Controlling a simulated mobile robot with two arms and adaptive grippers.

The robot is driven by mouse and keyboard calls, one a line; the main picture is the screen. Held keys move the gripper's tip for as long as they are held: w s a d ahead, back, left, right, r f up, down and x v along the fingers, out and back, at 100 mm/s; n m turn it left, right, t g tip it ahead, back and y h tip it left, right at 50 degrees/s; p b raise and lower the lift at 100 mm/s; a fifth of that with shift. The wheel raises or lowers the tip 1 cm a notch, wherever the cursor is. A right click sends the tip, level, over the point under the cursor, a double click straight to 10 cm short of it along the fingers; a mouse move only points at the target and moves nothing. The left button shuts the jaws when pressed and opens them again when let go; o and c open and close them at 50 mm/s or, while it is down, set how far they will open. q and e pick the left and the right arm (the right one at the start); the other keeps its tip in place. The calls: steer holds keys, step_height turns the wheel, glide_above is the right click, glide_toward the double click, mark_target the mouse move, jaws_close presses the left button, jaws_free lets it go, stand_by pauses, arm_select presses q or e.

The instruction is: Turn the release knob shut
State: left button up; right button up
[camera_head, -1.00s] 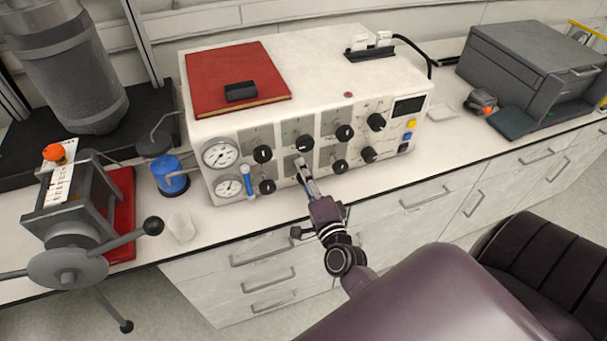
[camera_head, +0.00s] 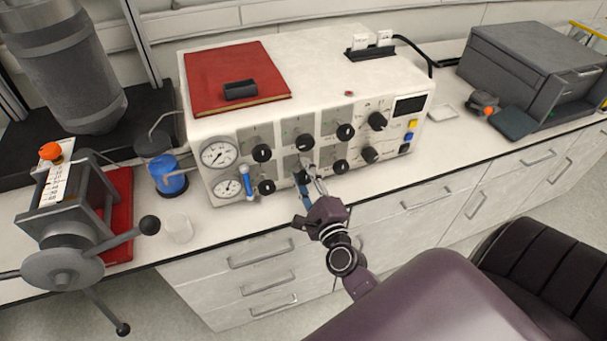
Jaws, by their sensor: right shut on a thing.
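The white control box (camera_head: 320,60) stands on the bench with two rows of black knobs on its front. My right gripper (camera_head: 309,174) reaches up to the front panel from below. Its fingers are shut on a black knob (camera_head: 301,178) in the lower row, second from the left, and partly cover it. The labels are too small to read, so I cannot tell by its marking that this is the release knob. My left gripper is not in view.
Neighbouring knobs (camera_head: 266,187) and (camera_head: 340,167) sit close on both sides, with a blue-and-white tube (camera_head: 248,186) farther left. Two gauges (camera_head: 220,153) are at the panel's left. A clear beaker (camera_head: 179,229) stands near the bench edge.

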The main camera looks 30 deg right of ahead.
stand_by(0.4)
steer(key=o, duration=1.2)
steer(key=shift+s, duration=0.1)
steer(key=v, duration=1.2)
steer(key=shift+f, duration=0.1)
